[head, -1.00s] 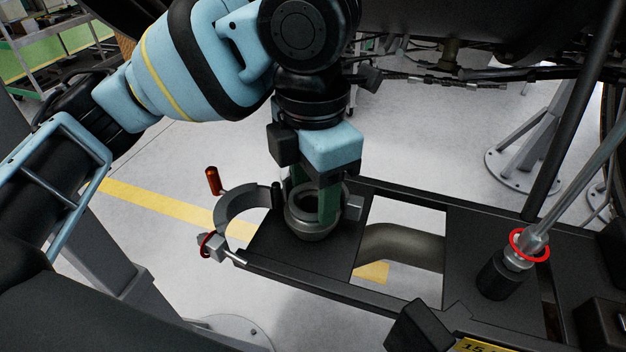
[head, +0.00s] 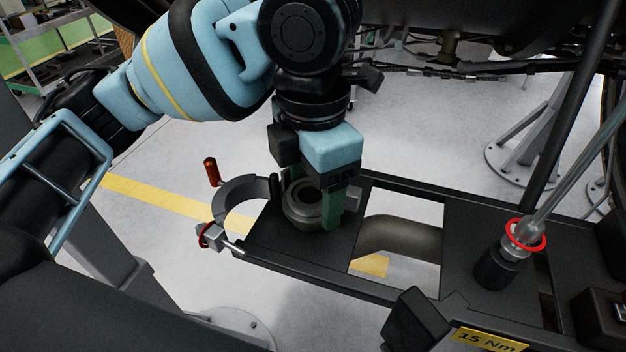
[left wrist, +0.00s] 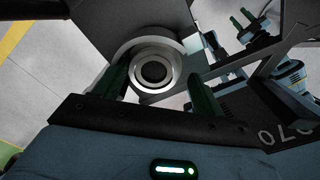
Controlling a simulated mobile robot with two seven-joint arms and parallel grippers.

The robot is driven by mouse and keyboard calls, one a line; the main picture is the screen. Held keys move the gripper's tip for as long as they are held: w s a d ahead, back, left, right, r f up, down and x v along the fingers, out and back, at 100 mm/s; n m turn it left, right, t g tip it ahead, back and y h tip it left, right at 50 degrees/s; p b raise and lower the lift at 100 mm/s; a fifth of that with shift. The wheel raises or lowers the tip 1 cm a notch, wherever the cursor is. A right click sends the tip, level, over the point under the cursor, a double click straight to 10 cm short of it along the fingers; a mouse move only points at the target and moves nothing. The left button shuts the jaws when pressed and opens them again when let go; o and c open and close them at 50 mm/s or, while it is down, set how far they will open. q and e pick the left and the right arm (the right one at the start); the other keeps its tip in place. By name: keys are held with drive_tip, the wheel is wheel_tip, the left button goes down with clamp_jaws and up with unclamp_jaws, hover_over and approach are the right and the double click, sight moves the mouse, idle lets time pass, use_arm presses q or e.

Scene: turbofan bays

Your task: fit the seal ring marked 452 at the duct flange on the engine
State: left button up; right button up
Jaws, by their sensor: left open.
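My left gripper (head: 318,200) points down with its green fingers at a grey round flange fitting (head: 300,212) on the black plate. One finger shows at the fitting's right side; the other is mostly hidden. In the left wrist view, the open fingers (left wrist: 158,88) stand apart, with the fitting's pale ring face and dark bore (left wrist: 153,71) just beyond them. I cannot tell whether a separate seal ring lies on this face; no 452 mark is readable. An open grey clamp half (head: 242,190) stands left of the fitting.
A red ring (head: 525,236) sits around a metal fitting at the right. A red-handled part (head: 210,171) stands by the clamp. A grey pipe (head: 400,238) passes under the frame opening. A yellow "15 Nm" label (head: 490,340) is at the front. Dark engine parts hang above.

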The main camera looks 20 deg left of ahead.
use_arm(q)
drive_tip(key=shift+w+a, duration=0.25)
wheel_tip(320, 180, up, 7)
drive_tip(key=shift+f+p, duration=0.1)
drive_tip(key=shift+p, duration=0.25)
drive_tip(key=shift+s+d+r, duration=0.15)
drive_tip(key=shift+d+r, duration=0.05)
drive_tip(key=shift+r, duration=0.35)
drive_tip(key=shift+f, duration=0.1)
